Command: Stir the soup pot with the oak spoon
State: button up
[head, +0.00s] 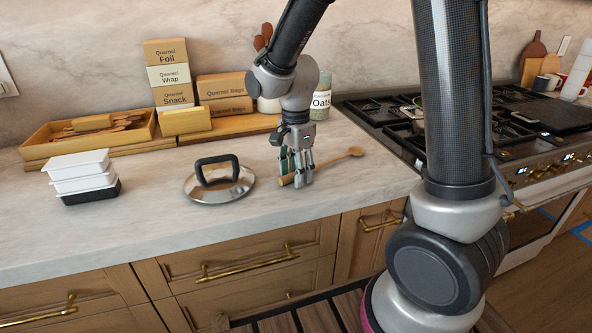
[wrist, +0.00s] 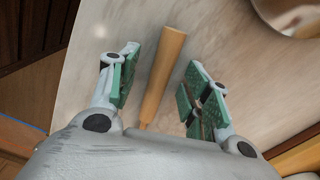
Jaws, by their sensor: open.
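The oak spoon (head: 334,162) lies on the counter, its bowl toward the stove and its handle end under my gripper. In the wrist view the spoon's thick handle (wrist: 163,75) lies between my two green-padded fingers, with a gap on both sides. My gripper (head: 297,178) points down at the counter and is open around the handle; it also shows in the wrist view (wrist: 162,85). The soup pot (head: 418,102) seems to be the vessel on the stove, mostly hidden behind my arm. Its contents do not show.
A lid with a black handle (head: 218,185) lies just left of my gripper. White stacked containers (head: 80,175) stand farther left. A wooden tray (head: 62,135), boxes (head: 168,75) and an oats jar (head: 322,95) line the back. The counter front is clear.

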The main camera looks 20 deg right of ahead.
jog(key=shift+r, duration=0.1)
jog(key=shift+r, duration=2.95)
jog(key=shift+s+n, duration=0.1)
jog(key=shift+n, duration=1.1)
jog(key=n, duration=0.1)
jog(key=s+n, duration=0.1)
jog(key=n, duration=0.1)
jog(key=s+d+n, duration=0.1)
jog(key=shift+s+f+n+g, duration=0.2)
jog(key=shift+f+n+g, duration=0.15)
jog(key=shift+n+g, duration=0.05)
jog(key=s+d+r+n+t, duration=0.2)
jog(key=s+d+r+n, duration=0.1)
jog(key=s+d+r, duration=0.2)
jog(key=s+d+r+n+t, duration=0.3)
jog(key=s+d+r, duration=0.3)
jog(key=s+d, duration=0.3)
jog(key=shift+s+r+n, duration=0.3)
jog(key=shift+s+n, duration=0.4)
jog(key=shift+s, duration=0.5)
